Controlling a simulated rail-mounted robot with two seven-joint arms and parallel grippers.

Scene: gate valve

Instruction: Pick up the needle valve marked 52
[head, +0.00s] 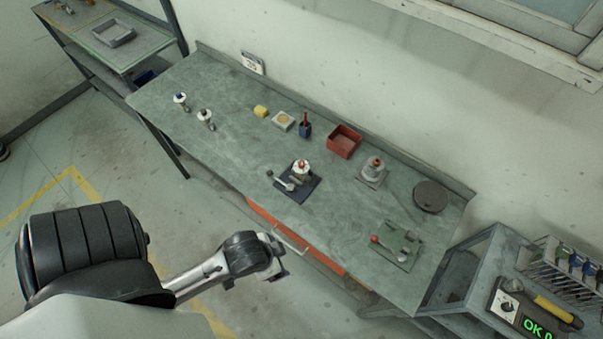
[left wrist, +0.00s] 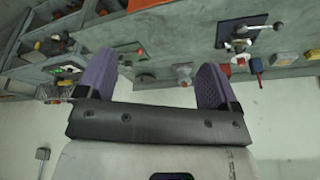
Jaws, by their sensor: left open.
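Two small valves with white tops, a left one (head: 181,99) and a right one (head: 205,117), stand at the left end of the bench (head: 235,170). No number on any valve is readable, so I cannot tell which is marked 52. My left gripper (head: 276,262) is in front of the bench, apart from the valves. Its purple fingers (left wrist: 155,65) are spread and empty. My right gripper is not in view.
A green plate with a red-knobbed lever (head: 396,246) is at the right. The bench's left middle is clear.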

